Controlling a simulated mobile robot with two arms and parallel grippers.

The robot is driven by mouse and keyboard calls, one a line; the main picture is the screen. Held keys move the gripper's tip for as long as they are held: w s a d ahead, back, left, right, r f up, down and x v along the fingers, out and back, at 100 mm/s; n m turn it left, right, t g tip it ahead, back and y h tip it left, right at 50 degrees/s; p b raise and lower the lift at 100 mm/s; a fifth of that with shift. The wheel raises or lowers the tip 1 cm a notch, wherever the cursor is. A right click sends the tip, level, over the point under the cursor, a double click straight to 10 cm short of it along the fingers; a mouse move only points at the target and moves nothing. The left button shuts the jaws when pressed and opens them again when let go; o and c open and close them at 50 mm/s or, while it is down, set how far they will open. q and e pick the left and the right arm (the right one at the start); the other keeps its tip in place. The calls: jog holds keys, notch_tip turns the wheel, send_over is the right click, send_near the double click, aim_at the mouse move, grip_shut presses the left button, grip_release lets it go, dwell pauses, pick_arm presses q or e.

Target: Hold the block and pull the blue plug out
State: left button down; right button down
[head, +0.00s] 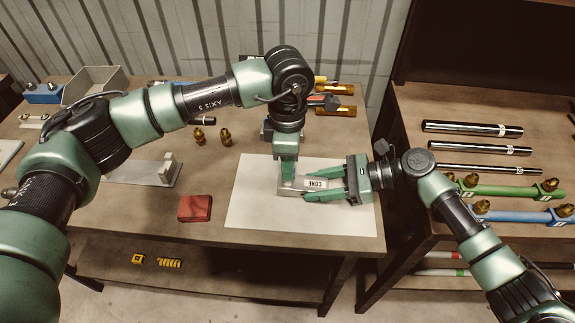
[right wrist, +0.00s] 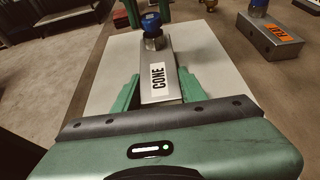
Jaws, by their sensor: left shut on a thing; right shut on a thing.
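The grey metal block (head: 291,190) with a CONE label lies over the white mat (head: 250,218); it also shows in the right wrist view (right wrist: 153,57). The blue plug (right wrist: 151,22) sits at the block's far end in the right wrist view, on a metal collar. My right gripper (head: 318,187) is shut on the block from the right, one finger along each side. My left gripper (head: 287,177) comes down from above at the block's left end and is shut on the plug, which it hides in the head view. Its green fingers show beside the plug in the right wrist view.
A red block (head: 195,208) lies left of the mat, and brass fittings (head: 226,137) stand behind it. Another block with an orange label (right wrist: 270,38) is near. A second table to the right bears metal rods (head: 470,129) and a green bar (head: 500,190). The mat's front is clear.

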jog(key=shift+s+f, duration=0.1)
jog(key=shift+f, duration=0.05)
pick_arm(q)
jog(key=shift+r, duration=1.35)
jog(key=shift+r, duration=2.45)
pick_arm(e)
jog(key=shift+r, duration=0.25)
jog(key=c, duration=0.7)
grip_release()
